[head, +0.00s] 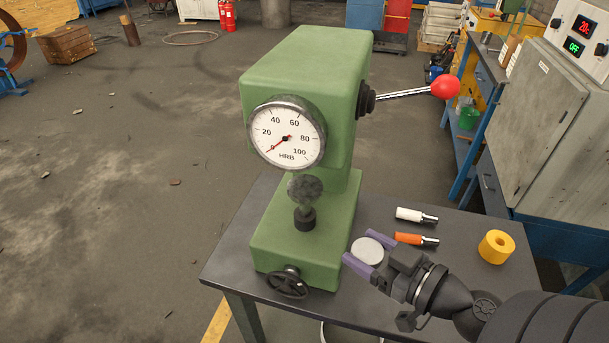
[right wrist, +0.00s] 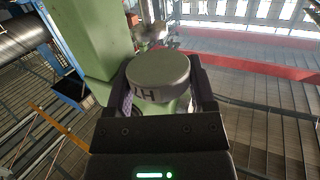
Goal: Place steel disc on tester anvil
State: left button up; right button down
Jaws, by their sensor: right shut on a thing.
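The steel disc (head: 367,251) is a round grey piece held between the purple-tipped fingers of my right gripper (head: 368,250). It also shows in the right wrist view (right wrist: 158,70), clasped between both fingers, with dark letters on its side. The gripper is to the right of the green hardness tester (head: 305,120), near its base. The tester's anvil (head: 304,217) is a dark post on the base, below the dial and a dark rounded part. The disc is apart from the anvil. My left gripper is not in view.
A black handwheel (head: 288,282) is at the tester's front. A lever with a red knob (head: 445,86) sticks out right. A grey cabinet (head: 530,120) stands at right.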

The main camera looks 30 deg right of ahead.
jog(key=p, duration=0.1)
send_near(305, 186)
jog(key=shift+y, duration=0.3)
jog(key=w+p, duration=0.2)
jog(key=w, duration=0.1)
jog(key=w+a+r+p, duration=0.1)
jog(key=w+p, duration=0.1)
jog(key=p, duration=0.1)
jog(key=w+r+p, duration=0.1)
jog(key=w+p, duration=0.1)
jog(key=w, duration=0.1)
jog(key=shift+w+a+r+p, duration=0.15)
jog(key=shift+w+a+p, duration=0.2)
jog(key=shift+w+a+f+b, duration=0.1)
jog(key=shift+w+f+b, duration=0.25)
jog(key=shift+f, duration=0.2)
jog(key=shift+w+a+f+b, duration=0.15)
jog(key=shift+w+f+b, duration=0.15)
jog(key=shift+f, duration=0.3)
jog(key=shift+s+r, duration=0.15)
